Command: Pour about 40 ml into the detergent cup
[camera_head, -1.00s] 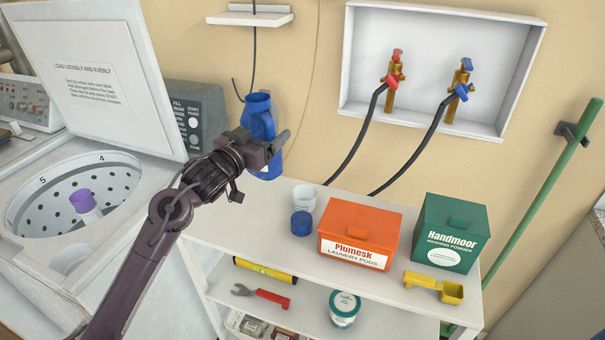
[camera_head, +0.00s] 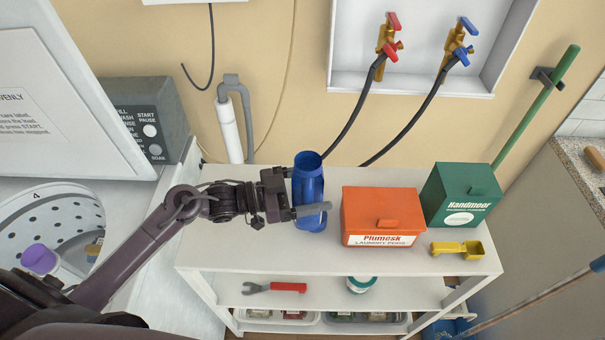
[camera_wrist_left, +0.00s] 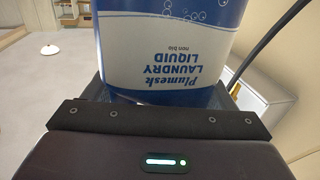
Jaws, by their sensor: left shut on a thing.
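A blue laundry liquid bottle (camera_head: 309,182) is held upright in my left gripper (camera_head: 306,193), left of the orange box; its open dark mouth faces up. I cannot tell whether its base touches the white shelf top. In the left wrist view the bottle's label (camera_wrist_left: 188,60) fills the space between the jaws and reads upside down. The white cup and the blue cap seen earlier left of the orange box do not show now; the bottle and gripper cover that area. My right gripper is not in view.
The orange Plumesk box (camera_head: 383,212), green Handmoor box (camera_head: 460,195) and yellow scoop (camera_head: 457,248) stand on the white shelf top (camera_head: 240,250). The open washer (camera_head: 95,205) is at left, with a purple-topped post (camera_head: 40,258). Hoses hang behind. The shelf's front left is clear.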

